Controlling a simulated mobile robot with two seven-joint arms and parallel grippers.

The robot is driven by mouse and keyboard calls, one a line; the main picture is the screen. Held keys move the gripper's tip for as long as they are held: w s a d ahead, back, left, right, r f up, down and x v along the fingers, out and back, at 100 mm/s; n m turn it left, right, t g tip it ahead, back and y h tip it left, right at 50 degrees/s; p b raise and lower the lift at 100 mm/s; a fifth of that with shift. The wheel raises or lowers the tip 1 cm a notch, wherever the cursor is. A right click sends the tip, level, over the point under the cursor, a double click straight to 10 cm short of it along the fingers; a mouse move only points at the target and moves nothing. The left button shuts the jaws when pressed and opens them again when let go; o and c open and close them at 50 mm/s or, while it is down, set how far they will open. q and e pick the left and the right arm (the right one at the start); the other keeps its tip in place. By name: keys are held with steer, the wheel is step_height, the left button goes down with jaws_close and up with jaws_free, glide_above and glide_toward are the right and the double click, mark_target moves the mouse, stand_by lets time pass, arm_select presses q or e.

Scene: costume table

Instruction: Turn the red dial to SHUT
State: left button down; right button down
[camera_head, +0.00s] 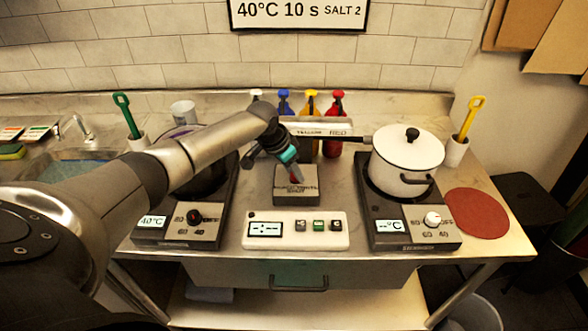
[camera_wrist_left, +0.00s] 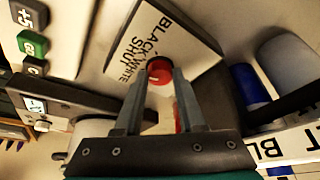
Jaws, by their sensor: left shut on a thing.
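The red dial (camera_wrist_left: 160,71) sits on a small grey box (camera_head: 296,200) with a pale label in the middle of the counter. In the left wrist view the label (camera_wrist_left: 150,38) reads BLACK, WHITE and SHUT around the dial. My left gripper (camera_head: 296,177) reaches down to the box from above. Its fingertips (camera_wrist_left: 161,78) are shut on the red dial, one on each side. A pale mark shows on the dial's face, but I cannot tell which word it points at. My right gripper is not in view.
Hotplates stand on both sides; a white pot (camera_head: 406,165) sits on the right one. A white timer panel (camera_head: 297,244) lies in front of the box. Several coloured bottles (camera_head: 333,120) stand behind it. A red round mat (camera_head: 475,213) lies at the far right.

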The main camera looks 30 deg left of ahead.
arm_select(q)
steer(key=shift+a+f+m+g+h+b, duration=0.1)
steer(key=shift+m+g+h+b, duration=0.45)
steer(key=shift+m, duration=1.05)
steer(key=c, duration=0.5)
jaws_free()
steer(key=shift+w, duration=0.1)
steer(key=v, duration=0.7)
steer(key=p+v, duration=0.1)
steer(key=v, duration=0.7)
steer(key=shift+s+a, duration=0.1)
steer(key=shift+s, duration=0.2)
